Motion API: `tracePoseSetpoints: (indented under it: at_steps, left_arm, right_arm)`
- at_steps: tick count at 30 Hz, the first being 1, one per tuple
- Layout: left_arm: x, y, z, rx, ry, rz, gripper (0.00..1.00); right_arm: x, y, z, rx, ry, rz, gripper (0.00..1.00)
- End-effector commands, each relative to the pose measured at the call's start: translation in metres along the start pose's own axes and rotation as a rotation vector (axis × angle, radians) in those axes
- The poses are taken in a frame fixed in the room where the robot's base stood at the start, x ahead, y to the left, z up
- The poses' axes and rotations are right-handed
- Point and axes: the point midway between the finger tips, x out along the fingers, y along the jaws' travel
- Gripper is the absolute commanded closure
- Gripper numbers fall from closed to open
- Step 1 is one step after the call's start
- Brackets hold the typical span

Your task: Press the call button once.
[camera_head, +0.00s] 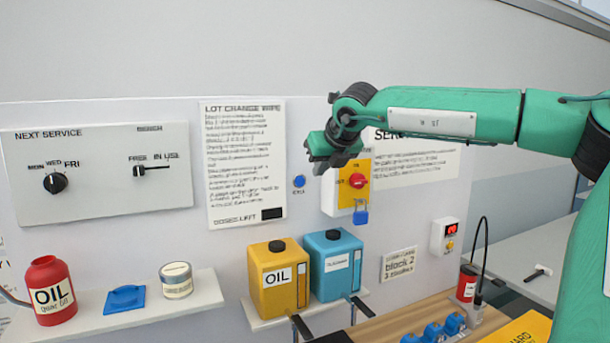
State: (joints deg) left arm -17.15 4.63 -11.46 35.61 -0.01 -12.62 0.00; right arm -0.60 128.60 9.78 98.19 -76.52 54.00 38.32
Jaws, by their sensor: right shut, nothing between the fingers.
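The call button is a small round blue button (298,181) on the pale wall panel, with a small dark label just under it. It sits between the printed lot-change sheet and the yellow switch box. My right arm comes in from the right, and my right gripper (319,167) is shut and empty. Its fingertips are just right of and slightly above the button in the picture. They look apart from it, though the depth gap to the wall is hard to judge. My left gripper is not in view.
A yellow box with a red rotary switch (357,181) and a blue padlock (361,216) is close beside the gripper. A yellow oil can (279,285) and a blue can (333,262) stand on a shelf below. The lot-change sheet (245,160) is left of the button.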

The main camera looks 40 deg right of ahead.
Motion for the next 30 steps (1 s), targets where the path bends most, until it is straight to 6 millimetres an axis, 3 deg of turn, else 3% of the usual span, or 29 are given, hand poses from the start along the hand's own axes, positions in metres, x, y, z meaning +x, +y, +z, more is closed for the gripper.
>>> tracePoseSetpoints:
  at_steps: [12,21,30]
  left_arm:
    - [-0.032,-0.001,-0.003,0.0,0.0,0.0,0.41]
    - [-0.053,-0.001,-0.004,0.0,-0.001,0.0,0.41]
    - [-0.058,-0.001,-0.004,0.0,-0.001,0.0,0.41]
  right_arm:
    - [0.065,0.0,0.002,-0.001,0.003,-0.001,1.0]
    - [0.083,0.0,0.023,-0.001,0.0,0.0,1.0]
    - [0.092,0.0,0.029,-0.001,-0.001,0.001,1.0]
